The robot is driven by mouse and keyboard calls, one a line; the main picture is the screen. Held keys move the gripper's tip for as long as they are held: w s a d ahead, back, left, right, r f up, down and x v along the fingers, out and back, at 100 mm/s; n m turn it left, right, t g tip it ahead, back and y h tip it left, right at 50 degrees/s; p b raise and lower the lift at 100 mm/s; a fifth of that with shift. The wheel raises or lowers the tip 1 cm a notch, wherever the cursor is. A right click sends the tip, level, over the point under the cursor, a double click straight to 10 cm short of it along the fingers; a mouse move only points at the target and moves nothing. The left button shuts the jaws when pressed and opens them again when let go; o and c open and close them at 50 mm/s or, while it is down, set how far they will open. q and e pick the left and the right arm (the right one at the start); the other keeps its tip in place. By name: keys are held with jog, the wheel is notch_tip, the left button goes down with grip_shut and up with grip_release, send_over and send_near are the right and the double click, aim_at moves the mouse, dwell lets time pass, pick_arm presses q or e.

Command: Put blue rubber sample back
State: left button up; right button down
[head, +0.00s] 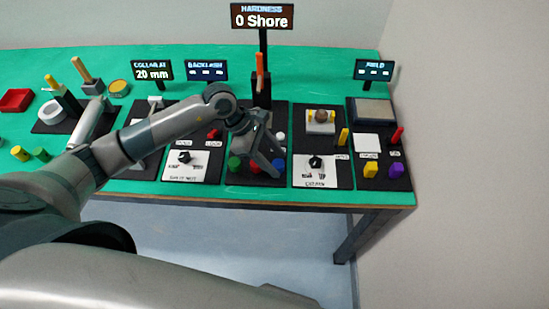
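A blue sample (279,166) sits on the front part of the black hardness station, right beside the fingers of my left gripper (262,160). My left arm reaches in from the left, and the gripper points down over this station. I cannot tell whether its fingers are apart or closed, or whether they touch a sample. A green sample (234,163) stands to the left of the gripper, and a red one (254,166) shows partly behind it. A white sample (280,138) is behind on the right. The hardness display (262,17) reads 0 Shore. My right gripper is not in view.
Control panels with black knobs flank the station, on the left (185,166) and right (316,171). An orange upright part (260,72) stands behind the gripper. Yellow (370,170) and purple (399,171) blocks sit at the far right. Bare green table (320,72) lies behind the stations.

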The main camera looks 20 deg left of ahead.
pick_arm(q)
jog(key=shift+r, duration=0.2)
jog(key=shift+a, duration=0.1)
jog(key=b+v, duration=0.4)
jog(key=v, duration=0.7)
jog(key=shift+r+b, duration=0.4)
jog(key=shift+r, duration=0.05)
